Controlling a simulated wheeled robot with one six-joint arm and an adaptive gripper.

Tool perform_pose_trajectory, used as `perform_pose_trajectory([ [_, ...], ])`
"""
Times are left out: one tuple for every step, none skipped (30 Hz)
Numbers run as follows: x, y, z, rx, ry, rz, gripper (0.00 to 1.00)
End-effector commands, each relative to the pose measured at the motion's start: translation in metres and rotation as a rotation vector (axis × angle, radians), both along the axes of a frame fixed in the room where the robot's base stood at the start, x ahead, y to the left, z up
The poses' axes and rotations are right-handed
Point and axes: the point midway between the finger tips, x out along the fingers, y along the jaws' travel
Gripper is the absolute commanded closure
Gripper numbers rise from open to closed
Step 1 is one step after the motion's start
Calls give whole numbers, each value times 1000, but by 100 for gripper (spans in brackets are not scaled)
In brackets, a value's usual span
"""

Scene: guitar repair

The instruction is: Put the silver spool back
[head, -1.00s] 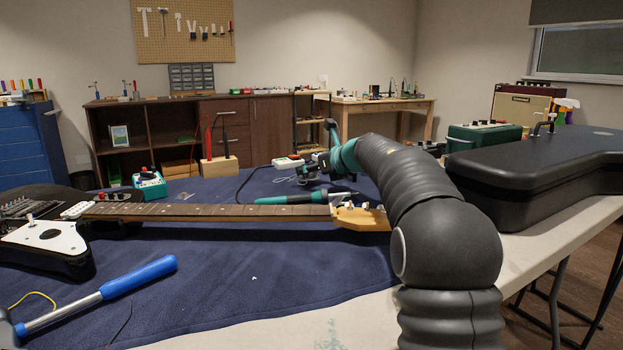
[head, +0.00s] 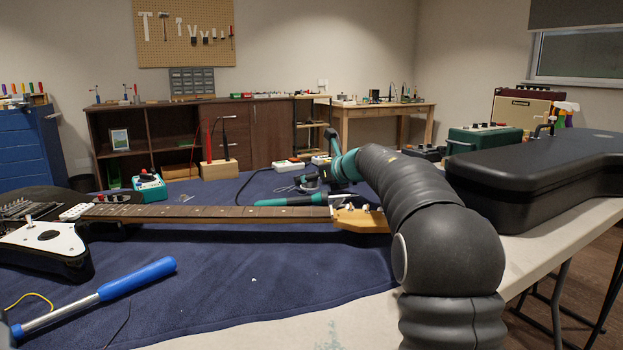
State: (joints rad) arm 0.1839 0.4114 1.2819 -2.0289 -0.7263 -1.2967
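My arm reaches over the table from the right, and my gripper (head: 318,181) is small and dark beyond the guitar's headstock. It is low over the blue mat (head: 200,268). Its fingers blend with dark items around it, so I cannot tell whether they are open or shut. A small greyish shape shows at the gripper's left side, too small to identify. I cannot pick out the silver spool with certainty; it may be hidden by or merged with the gripper.
An electric guitar (head: 240,212) lies across the mat. A teal-handled tool (head: 285,201) lies behind its neck. A black case (head: 540,170) stands at right.

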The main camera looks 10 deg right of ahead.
Motion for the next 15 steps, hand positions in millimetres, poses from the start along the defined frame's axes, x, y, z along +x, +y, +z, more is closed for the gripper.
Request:
perform_pose_trajectory([
  [-4,-3,3,0,-1,-2,20],
  [-7,-5,5,0,-2,-3,20],
  [-12,-8,7,0,-2,-4,20],
  [-16,-10,9,0,-2,-4,20],
  [-21,-13,11,0,-2,-4,20],
  [-27,-16,15,0,-2,-4,20],
  [-32,-20,17,0,-1,-4,20],
  [-37,-23,20,-1,-3,-5,20],
  [-44,-26,22,0,-2,-4,20],
  [-49,-29,24,-1,-2,-4,20],
  [-54,-32,27,-1,-3,-3,20],
  [-60,-35,30,-1,-2,-4,20],
  [-64,-37,32,-1,-2,-4,20],
  [-68,-40,34,0,-2,-4,20],
  [-73,-42,36,-1,-1,-3,20],
])
